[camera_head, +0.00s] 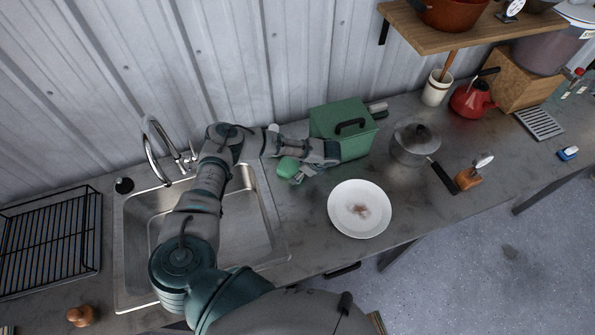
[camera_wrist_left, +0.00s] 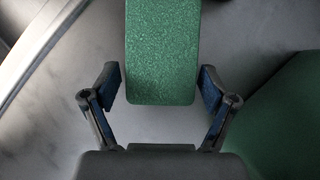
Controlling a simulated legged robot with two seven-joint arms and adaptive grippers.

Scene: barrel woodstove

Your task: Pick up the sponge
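The green sponge (camera_head: 287,167) lies on the counter just right of the sink, in front of the green metal box (camera_head: 352,140). It also shows as a rough green block in the left wrist view (camera_wrist_left: 162,45), its near end between my fingers. My left gripper (camera_head: 297,176) is low over the counter at the sponge, partly hiding it. In the left wrist view the gripper (camera_wrist_left: 161,82) is open, one finger on each side of the sponge, with narrow gaps; contact is not clear. My right gripper is not in view.
The sink (camera_head: 265,226) with its faucet (camera_head: 152,145) is to the left. A white plate (camera_head: 345,217) lies right of the sponge, and a lidded pot (camera_head: 405,154) stands beyond it. A red kettle (camera_head: 471,103) is farther right. Bare counter lies between sink and plate.

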